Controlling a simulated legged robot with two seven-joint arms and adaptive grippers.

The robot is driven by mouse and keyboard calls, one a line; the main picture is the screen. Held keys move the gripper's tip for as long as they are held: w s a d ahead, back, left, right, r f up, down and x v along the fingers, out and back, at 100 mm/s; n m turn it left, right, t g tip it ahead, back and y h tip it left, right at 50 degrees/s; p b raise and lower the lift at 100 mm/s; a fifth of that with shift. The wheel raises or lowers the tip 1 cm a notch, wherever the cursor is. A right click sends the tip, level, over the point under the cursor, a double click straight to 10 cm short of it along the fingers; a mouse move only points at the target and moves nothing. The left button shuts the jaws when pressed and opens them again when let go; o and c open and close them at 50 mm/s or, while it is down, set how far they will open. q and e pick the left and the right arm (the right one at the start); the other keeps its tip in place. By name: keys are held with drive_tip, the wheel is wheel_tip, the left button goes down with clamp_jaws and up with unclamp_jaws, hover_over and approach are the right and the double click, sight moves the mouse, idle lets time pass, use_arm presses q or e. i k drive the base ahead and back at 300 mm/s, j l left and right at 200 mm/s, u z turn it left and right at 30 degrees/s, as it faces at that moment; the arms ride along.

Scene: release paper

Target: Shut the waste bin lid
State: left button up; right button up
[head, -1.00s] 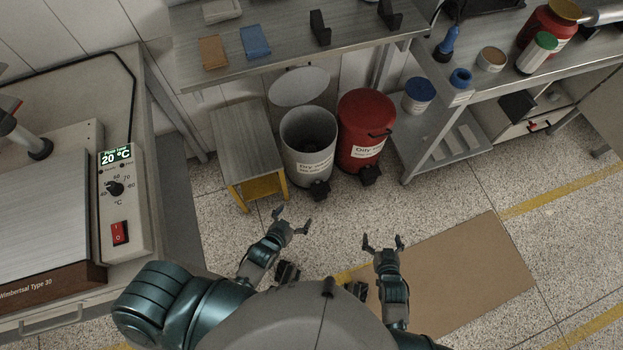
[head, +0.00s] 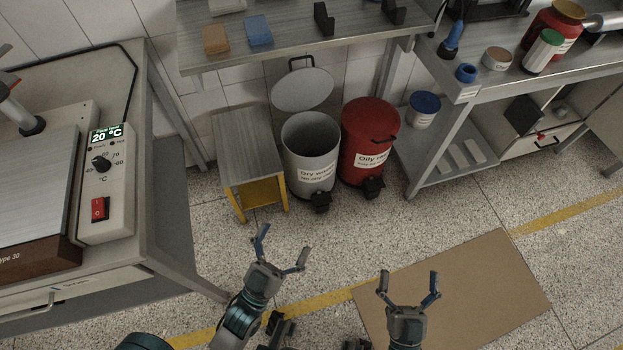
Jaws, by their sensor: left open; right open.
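A white waste bin (head: 304,165) labelled "Dry waste" stands on the floor against the wall. Its round lid (head: 302,90) is open, tipped up and back toward the wall, with a dark handle at its top. The bin's interior shows and looks empty. A dark pedal (head: 320,201) is at its front foot. My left gripper (head: 280,244) is open and empty, in front of the bin and apart from it. My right gripper (head: 409,280) is open and empty, farther right, over the cardboard sheet.
A red closed bin (head: 366,145) labelled "Oily" stands close on the right. A small step stool (head: 247,150) with yellow legs is close on the left. A shelf (head: 290,50) overhangs behind. A heater bench (head: 160,190) is at left.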

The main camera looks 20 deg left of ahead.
sight(302, 88)
drive_tip(key=i+u, duration=0.2)
drive_tip(key=i, duration=0.8)
drive_tip(key=i+j+u, duration=0.1)
drive_tip(key=i+j, duration=0.15)
drive_tip(key=i+j+u, duration=0.1)
drive_tip(key=i+j, duration=0.15)
drive_tip(key=i, duration=0.25)
